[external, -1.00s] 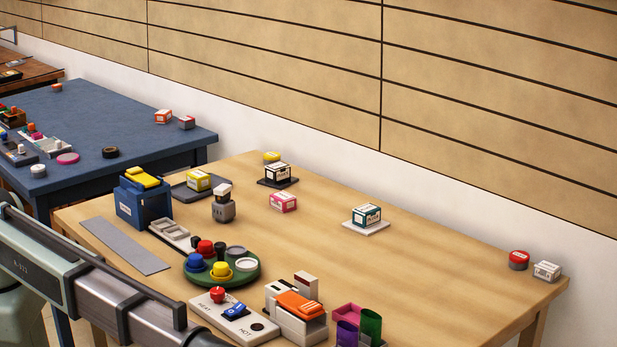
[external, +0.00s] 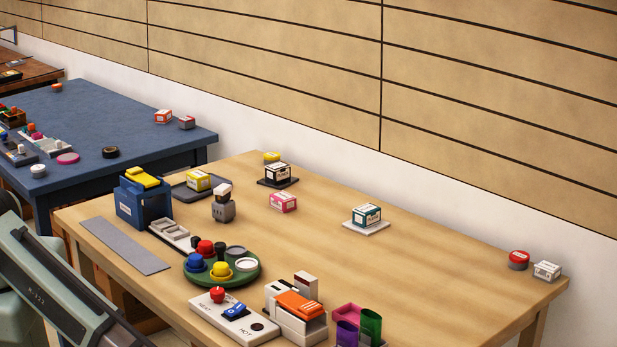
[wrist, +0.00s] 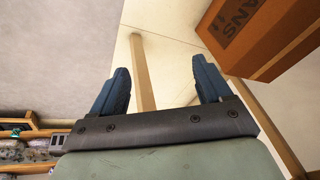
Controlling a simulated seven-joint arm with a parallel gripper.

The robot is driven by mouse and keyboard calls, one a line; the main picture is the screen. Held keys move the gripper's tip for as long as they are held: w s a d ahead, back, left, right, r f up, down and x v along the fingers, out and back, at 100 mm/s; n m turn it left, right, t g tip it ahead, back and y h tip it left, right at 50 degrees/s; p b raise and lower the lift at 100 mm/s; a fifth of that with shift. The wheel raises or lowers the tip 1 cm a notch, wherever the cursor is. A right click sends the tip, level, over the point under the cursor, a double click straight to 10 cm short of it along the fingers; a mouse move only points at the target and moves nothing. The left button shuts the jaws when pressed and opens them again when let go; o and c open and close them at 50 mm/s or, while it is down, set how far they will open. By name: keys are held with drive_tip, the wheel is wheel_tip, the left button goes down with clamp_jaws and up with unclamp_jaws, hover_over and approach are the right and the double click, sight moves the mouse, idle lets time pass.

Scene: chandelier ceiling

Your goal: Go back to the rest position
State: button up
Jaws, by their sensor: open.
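My gripper (wrist: 158,90) shows in the wrist view with its two dark blue fingers spread wide apart and nothing between them. Past the fingers are pale floor and a wooden leg (wrist: 142,75). In the external view my arm is at the lower left, beside the near left side of the wooden table (external: 330,255). The gripper end is not visible in that view.
A brown box (wrist: 265,35) with dark lettering is at upper right in the wrist view. The table holds a green round tray (external: 238,278), a white panel (external: 260,332), an orange-topped device (external: 300,305) and a blue box (external: 145,203). A blue table (external: 110,115) stands behind left.

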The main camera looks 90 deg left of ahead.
drive_tip(key=s+a+f+g, duration=0.2)
drive_tip(key=s+a+g, duration=0.1)
drive_tip(key=s, duration=0.8)
drive_tip(key=s+a+f+n+g, duration=0.1)
drive_tip(key=s+a+f+g, duration=0.1)
drive_tip(key=s+a, duration=0.4)
drive_tip(key=s+a+f+n+g+h, duration=0.1)
drive_tip(key=s+a+g, duration=0.3)
drive_tip(key=s, duration=1.2)
drive_tip(key=shift+s+a+f+g, duration=0.15)
drive_tip(key=shift+a+f+g, duration=0.25)
drive_tip(key=shift+f, duration=0.3)
